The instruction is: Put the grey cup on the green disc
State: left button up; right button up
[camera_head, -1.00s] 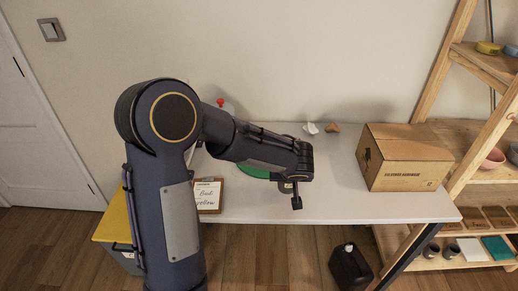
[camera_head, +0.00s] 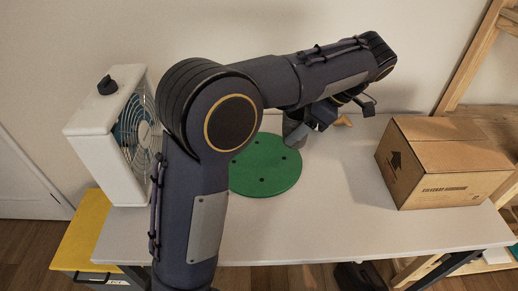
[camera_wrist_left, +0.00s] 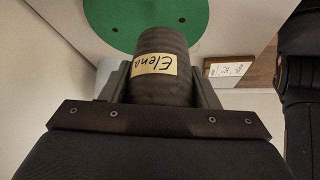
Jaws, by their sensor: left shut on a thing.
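The grey cup (camera_wrist_left: 162,88) is ribbed and has a cream label reading "Elena". My left gripper (camera_head: 311,122) is shut on it, with one finger on each side in the left wrist view. In the head view the cup (camera_head: 293,131) shows partly behind the gripper, at the far right edge of the green disc. The green disc (camera_head: 265,172) lies flat on the white table, with small dark holes and its left part hidden by my arm. It also shows in the left wrist view (camera_wrist_left: 185,12). I cannot tell the gap between cup and disc. My right gripper is out of view.
A white fan (camera_head: 105,135) stands at the table's left. A cardboard box (camera_head: 440,165) stands at the right. A small tan piece (camera_head: 344,121) lies behind the gripper. A clipboard (camera_wrist_left: 264,68) shows in the left wrist view. The table (camera_head: 335,205) is clear between disc and box.

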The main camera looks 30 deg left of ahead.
pick_arm(q)
jog(key=a+f, duration=0.2)
jog(key=a+f+b, duration=0.1)
jog(key=a+f, duration=0.1)
jog(key=a, duration=0.1)
jog(key=a+f, duration=0.2)
jog(key=a, duration=0.1)
jog(key=shift+s+f+b, duration=0.1)
jog(key=shift+f+b, duration=0.1)
jog(key=shift+b, duration=0.1)
jog(key=shift+a+f, duration=0.6)
jog(key=shift+f, duration=0.05)
jog(key=shift+a+f+b, duration=0.15)
jog(key=shift+f+b, duration=0.3)
jog(key=shift+f, duration=1.25)
jog(key=shift+f, duration=0.15)
jog(key=o, duration=1.1)
